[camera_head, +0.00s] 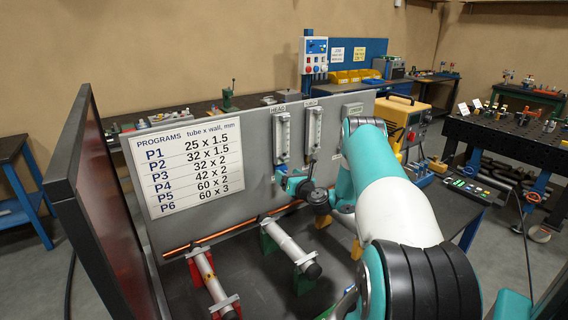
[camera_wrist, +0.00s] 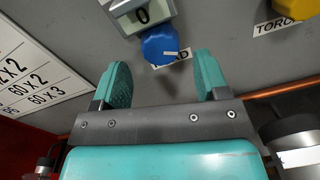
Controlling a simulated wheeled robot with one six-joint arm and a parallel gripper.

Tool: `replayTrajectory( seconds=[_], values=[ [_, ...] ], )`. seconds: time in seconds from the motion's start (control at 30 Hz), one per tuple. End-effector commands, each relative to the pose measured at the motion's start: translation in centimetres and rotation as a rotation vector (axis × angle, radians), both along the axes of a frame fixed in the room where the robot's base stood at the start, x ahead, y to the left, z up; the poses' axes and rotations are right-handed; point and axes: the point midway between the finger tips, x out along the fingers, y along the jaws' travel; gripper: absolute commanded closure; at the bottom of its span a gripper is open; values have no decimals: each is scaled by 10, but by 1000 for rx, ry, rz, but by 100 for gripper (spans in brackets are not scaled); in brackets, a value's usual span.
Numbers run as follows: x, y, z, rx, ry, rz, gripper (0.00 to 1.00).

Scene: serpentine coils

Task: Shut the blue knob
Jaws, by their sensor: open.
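The blue knob (camera_wrist: 160,46) shows in the wrist view on a grey panel (camera_head: 250,130), just below a small grey unit reading 0 (camera_wrist: 142,15). A white mark on the knob points right. A label partly hidden by the knob shows the letters "AD". My gripper (camera_wrist: 162,68) is open and empty, its two teal fingers pointing toward the panel. The knob appears between and slightly beyond the fingertips; I see no contact. In the head view my gripper (camera_head: 287,183) is near the panel under the HEAD flowmeter (camera_head: 282,136), and the knob is hard to make out there.
A yellow knob (camera_wrist: 296,8) with a TORCH label sits to the right in the wrist view. A TORCH flowmeter (camera_head: 313,130) stands beside the HEAD one. A copper tube (camera_head: 215,236) runs low along the panel. Grey cylinders on stands (camera_head: 290,246) are in front of it.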

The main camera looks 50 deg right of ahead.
Motion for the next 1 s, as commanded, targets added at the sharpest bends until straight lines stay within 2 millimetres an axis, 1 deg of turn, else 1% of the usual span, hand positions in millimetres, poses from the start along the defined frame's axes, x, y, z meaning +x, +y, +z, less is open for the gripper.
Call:
replayTrajectory(
  seconds=[0.03,0.1,0.2,0.33,0.57,0.6,0.77,0.8,1.0],
  values=[
    [8,-1,3,-2,-1,2,32],
    [17,-4,1,-1,0,2,32],
    [25,-7,0,0,1,1,32],
    [30,-8,0,1,0,-1,32],
    [31,-9,-1,2,0,-1,32],
    [31,-9,-1,2,0,-1,35],
    [31,-9,-1,2,0,-2,71],
    [31,-9,-1,2,0,-2,81],
    [31,-10,-4,-34,8,-1,82]
  ],
)
